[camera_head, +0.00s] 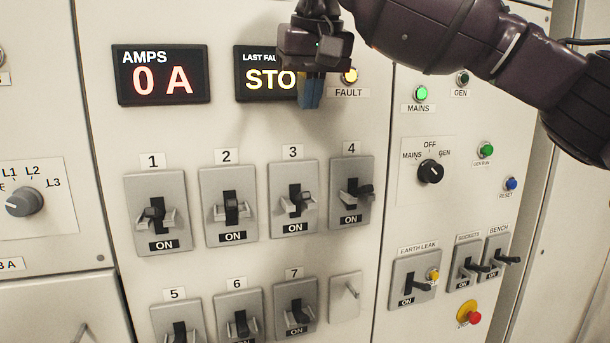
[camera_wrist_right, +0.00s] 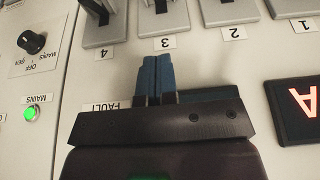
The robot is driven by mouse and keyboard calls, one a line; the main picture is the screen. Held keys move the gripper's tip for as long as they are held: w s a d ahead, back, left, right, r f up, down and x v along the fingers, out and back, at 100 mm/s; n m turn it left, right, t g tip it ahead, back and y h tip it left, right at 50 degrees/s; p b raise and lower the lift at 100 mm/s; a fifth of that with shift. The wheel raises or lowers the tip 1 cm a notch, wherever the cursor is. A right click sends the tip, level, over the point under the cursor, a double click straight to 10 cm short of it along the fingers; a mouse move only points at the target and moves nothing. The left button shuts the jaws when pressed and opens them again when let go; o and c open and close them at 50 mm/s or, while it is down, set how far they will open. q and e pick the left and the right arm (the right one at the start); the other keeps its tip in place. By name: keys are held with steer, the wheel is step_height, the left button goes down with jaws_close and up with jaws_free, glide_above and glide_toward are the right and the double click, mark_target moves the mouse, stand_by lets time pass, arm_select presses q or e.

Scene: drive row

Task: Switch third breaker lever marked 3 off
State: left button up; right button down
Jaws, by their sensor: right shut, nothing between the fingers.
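The breaker lever marked 3 (camera_head: 300,198) is black on a grey plate, with an "ON" label showing below it. Its number label (camera_head: 293,152) sits just above the plate, and this label also shows upside down in the right wrist view (camera_wrist_right: 165,43). My right gripper (camera_head: 310,104) is shut and empty, with blue fingertips, in front of the panel above levers 3 and 4, apart from the levers. In the right wrist view its fingers (camera_wrist_right: 157,58) point toward the 3 label. My left gripper is not in view.
Levers 1 (camera_head: 155,215), 2 (camera_head: 231,208) and 4 (camera_head: 351,192) flank lever 3 closely, all with "ON" showing. Below are levers 5 to 7. The amps display (camera_head: 161,76) reads 0 A. My right arm partly covers the "STO" display (camera_head: 250,80).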

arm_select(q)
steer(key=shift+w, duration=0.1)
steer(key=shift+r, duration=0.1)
arm_select(e)
glide_above(300, 198)
steer(key=w, duration=0.2)
steer(key=f, duration=0.9)
steer(key=shift+s+d+f, duration=0.1)
steer(key=shift+s+d, duration=0.05)
steer(key=shift+d, duration=0.05)
steer(key=f, duration=0.1)
steer(key=s+f, duration=0.1)
steer(key=shift+d+f+p, duration=0.2)
steer(key=shift+f+p, duration=0.2)
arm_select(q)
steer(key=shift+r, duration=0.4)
arm_select(e)
steer(key=shift+s+f, duration=0.25)
steer(key=shift+f, duration=0.25)
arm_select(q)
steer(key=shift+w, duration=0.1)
